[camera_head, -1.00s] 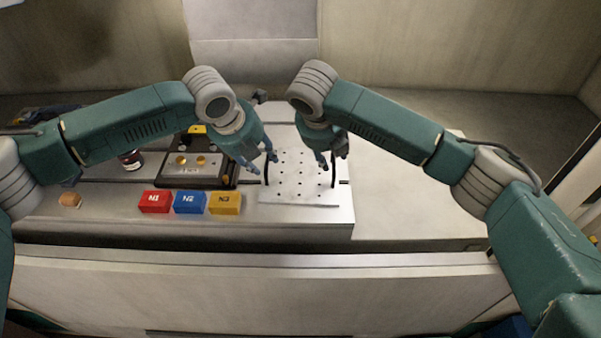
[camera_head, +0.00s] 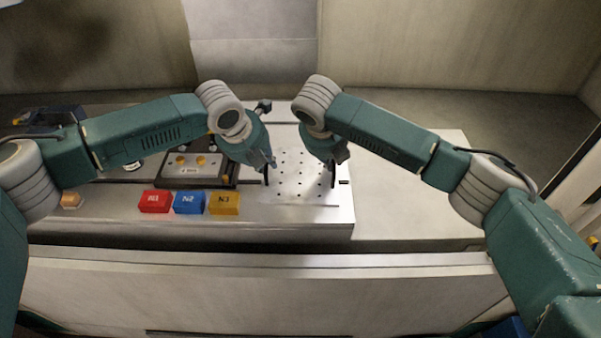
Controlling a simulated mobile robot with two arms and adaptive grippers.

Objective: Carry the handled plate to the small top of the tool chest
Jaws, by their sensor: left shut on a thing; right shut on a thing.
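The handled plate (camera_head: 300,180) is a pale plate with rows of small dark holes and a black upright handle on its left and right sides. It lies on, or just at, a light metal surface at the middle of the bench. My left gripper (camera_head: 268,164) is shut on the left handle. My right gripper (camera_head: 336,160) is shut on the right handle. The gripper fingers hide the upper parts of both handles. I cannot make out the tool chest's small top in this view.
Red (camera_head: 155,201), blue (camera_head: 189,202) and yellow (camera_head: 225,203) blocks stand in a row left of the plate. A dark box (camera_head: 190,183) with brass knobs stands behind them. The pale bench right of the plate (camera_head: 410,210) is clear.

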